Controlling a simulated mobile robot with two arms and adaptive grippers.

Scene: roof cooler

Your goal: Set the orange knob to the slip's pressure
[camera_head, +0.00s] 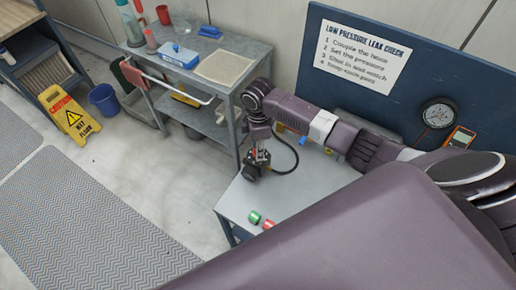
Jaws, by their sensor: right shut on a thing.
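My right gripper (257,163) points down over the grey bench (318,183), near its left edge. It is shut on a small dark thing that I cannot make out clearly. A black hose (296,160) curves from beside the gripper to fittings at the back. A small orange-yellow part (281,127) shows behind my wrist; I cannot tell whether it is the orange knob. A round gauge (439,114) hangs on the blue back panel (330,28); its reading is too small to tell. I cannot make out a pressure slip. My left gripper is out of view.
A white instruction sheet (361,54) is on the panel. An orange meter (460,137) sits below the gauge. Green (254,217) and red (268,224) rolls lie at the bench front. A grey cart (258,50) stands left, with a yellow wet-floor sign (70,115) beyond.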

